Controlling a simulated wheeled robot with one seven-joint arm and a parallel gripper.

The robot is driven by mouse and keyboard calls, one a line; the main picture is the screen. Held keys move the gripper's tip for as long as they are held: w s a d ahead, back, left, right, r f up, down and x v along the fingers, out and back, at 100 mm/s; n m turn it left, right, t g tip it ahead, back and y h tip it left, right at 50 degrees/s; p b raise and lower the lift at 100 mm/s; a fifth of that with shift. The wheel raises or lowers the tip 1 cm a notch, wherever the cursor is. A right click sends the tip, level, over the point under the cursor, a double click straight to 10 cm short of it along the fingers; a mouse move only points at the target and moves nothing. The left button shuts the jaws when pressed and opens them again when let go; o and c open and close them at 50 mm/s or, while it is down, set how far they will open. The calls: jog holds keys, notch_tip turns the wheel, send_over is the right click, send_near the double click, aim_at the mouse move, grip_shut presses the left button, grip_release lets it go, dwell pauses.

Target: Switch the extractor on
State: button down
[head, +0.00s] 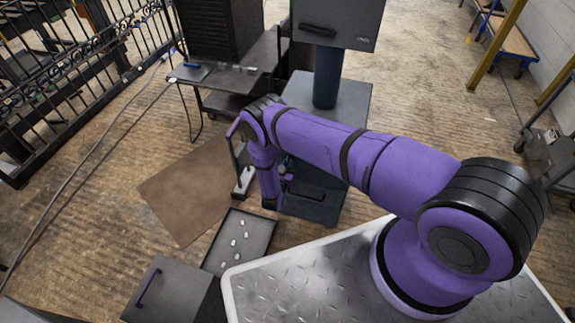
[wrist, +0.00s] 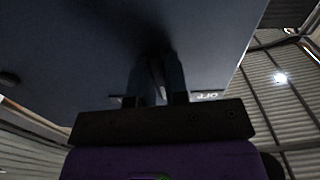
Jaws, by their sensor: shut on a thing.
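The likely extractor is a dark grey unit: a base cabinet (head: 318,203), a round column (head: 327,78) and an upper box (head: 345,22) with a black handle. My gripper, mostly hidden in the head view, is at the cabinet's left side, below my purple wrist. In the wrist view my gripper (wrist: 157,88) faces a dark flat panel (wrist: 75,50). Its fingers are shut on a small thin part (wrist: 158,75) at the panel, too dark to make out fully. A pale label (wrist: 207,96), seemingly "OFF" upside down, is just right of the fingers.
A shallow dark tray (head: 256,222) with several pale pieces lies left of the cabinet, near a grey box (head: 165,295) with a purple handle. A brown mat (head: 180,200) covers floor at left. A cart (head: 235,85) and a black iron gate (head: 70,70) stand behind.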

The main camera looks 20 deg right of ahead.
jog(key=m, duration=0.8)
jog(key=shift+a+m, duration=0.2)
jog(key=shift+m, duration=0.2)
dwell(0.3)
jog(key=c, duration=1.1)
grip_release()
jog(key=v, duration=1)
jog(key=shift+s+a, duration=0.25)
jog(key=shift+s, duration=0.05)
